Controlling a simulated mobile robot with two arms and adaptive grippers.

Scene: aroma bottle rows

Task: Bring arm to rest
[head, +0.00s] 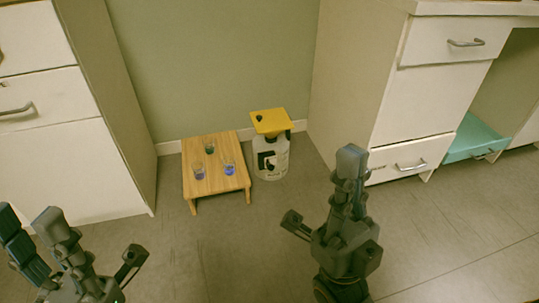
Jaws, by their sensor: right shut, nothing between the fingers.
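My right gripper (350,156) stands at the centre right of the head view, fingers pointing up and away. It is shut and empty, apart from any object. My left gripper (42,222) is at the lower left, partly cut off by the frame edge. Its dark fingers point up, and I see nothing held in it; whether it is open or shut is not clear.
A low wooden stool (217,180) carries several small glass bottles (229,168). A white bottle with a yellow top (270,160) stands on the floor beside it. White cabinets (75,150) flank them, with a teal drawer (472,142) at right. Floor ahead is clear.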

